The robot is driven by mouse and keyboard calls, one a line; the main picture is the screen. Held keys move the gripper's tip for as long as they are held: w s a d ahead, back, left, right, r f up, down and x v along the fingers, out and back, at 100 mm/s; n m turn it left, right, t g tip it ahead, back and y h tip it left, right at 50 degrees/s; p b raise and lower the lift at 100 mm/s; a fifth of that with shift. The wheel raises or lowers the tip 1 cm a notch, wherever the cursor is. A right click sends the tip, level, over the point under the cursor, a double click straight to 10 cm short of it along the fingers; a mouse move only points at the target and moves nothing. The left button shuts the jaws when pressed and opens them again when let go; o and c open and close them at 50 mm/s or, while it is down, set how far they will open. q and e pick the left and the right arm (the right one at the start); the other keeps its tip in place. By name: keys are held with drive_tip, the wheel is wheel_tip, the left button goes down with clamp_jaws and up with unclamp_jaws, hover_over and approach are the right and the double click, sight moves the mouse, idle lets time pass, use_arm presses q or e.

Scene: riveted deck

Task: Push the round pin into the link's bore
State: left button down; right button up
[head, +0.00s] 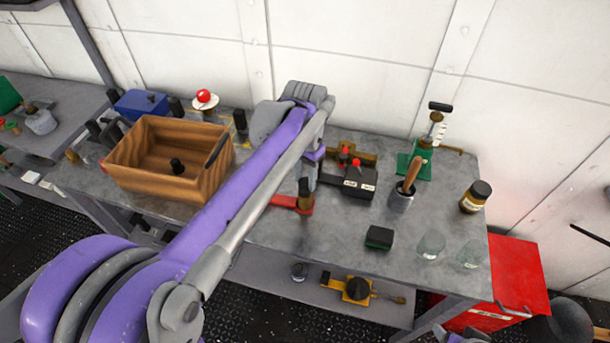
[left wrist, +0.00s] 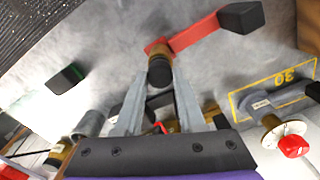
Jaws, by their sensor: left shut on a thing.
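The red link (head: 283,201) lies on the grey bench; in the left wrist view it is a red bar (left wrist: 195,34) with a black block at its far end. The round pin (head: 306,200) is brown with a black top and stands at the link's near end; it also shows in the left wrist view (left wrist: 160,70). My left gripper (left wrist: 160,82) is shut on the pin's black top, one finger on each side. The pin covers the bore, so I cannot tell how deep it sits.
A wooden box (head: 140,178) stands left on the bench. A black block with red-topped parts (head: 350,181), a cup with a wooden handle (head: 401,198), a dark green-black block (head: 379,237) and a jar (head: 475,197) stand to the right. A yellow outline (left wrist: 236,103) surrounds a grey part.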

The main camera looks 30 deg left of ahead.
use_arm(q)
drive_tip(key=shift+f, duration=0.2)
drive_tip(key=shift+c, duration=2.1)
unclamp_jaws()
wheel_tip(320, 180, up, 11)
drive_tip(key=shift+p, duration=0.35)
drive_tip(key=shift+f, duration=0.15)
